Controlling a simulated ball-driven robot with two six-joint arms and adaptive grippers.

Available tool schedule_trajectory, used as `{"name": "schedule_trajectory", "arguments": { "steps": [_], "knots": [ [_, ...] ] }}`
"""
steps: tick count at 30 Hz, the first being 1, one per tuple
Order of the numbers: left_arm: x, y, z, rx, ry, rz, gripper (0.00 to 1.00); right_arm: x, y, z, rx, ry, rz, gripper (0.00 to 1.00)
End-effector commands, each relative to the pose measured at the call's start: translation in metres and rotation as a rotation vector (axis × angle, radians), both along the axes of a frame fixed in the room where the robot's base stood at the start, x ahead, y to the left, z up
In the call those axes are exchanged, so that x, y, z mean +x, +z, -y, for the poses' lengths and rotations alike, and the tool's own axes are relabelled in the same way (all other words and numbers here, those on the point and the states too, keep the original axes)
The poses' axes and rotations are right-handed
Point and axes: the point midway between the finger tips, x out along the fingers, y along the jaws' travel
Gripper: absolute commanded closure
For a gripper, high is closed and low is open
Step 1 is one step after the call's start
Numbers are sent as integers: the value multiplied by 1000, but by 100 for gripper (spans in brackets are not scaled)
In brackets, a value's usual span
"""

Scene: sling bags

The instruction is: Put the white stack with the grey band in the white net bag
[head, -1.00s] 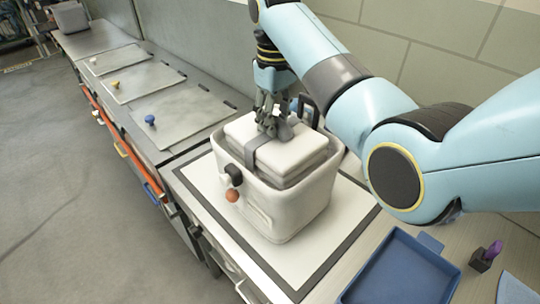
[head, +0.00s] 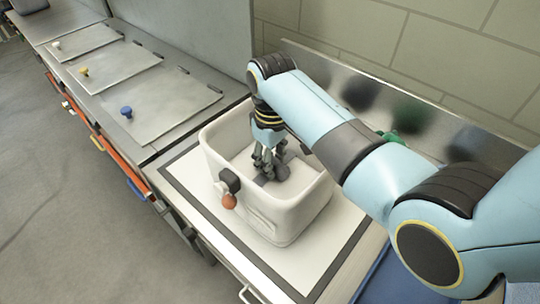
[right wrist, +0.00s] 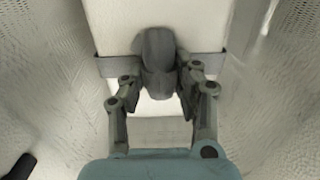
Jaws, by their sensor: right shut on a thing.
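The white net bag (head: 290,215) stands open and upright on a white board. The white stack (right wrist: 165,22) with the grey band (right wrist: 113,67) is down inside the bag, below its rim, between the net walls. In the head view my right gripper (head: 270,172) reaches down into the bag from above. In the right wrist view its fingers (right wrist: 157,85) are shut on the grey grip at the middle of the band. The stack's underside is hidden, so I cannot tell whether it touches the bag's floor. My left gripper is out of view.
A black toggle and an orange ball (head: 229,201) hang on the bag's left side. The dark-bordered board (head: 215,235) has free room around the bag. Flat lids with knobs (head: 165,104) lie at the left. A blue tray (head: 372,285) is partly hidden behind my arm.

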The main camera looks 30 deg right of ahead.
Motion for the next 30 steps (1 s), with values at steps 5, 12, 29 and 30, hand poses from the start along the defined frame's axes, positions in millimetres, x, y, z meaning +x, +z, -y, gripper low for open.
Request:
{"name": "schedule_trajectory", "arguments": {
  "steps": [5,12,29,30],
  "knots": [
    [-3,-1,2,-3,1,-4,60,-1,-2,0,1,0,-3,100],
    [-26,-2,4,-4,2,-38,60,-2,-3,0,0,0,-5,47],
    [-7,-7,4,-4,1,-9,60,1,48,0,0,0,1,47],
    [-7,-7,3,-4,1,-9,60,1,57,0,0,0,0,47]
  ]
}}
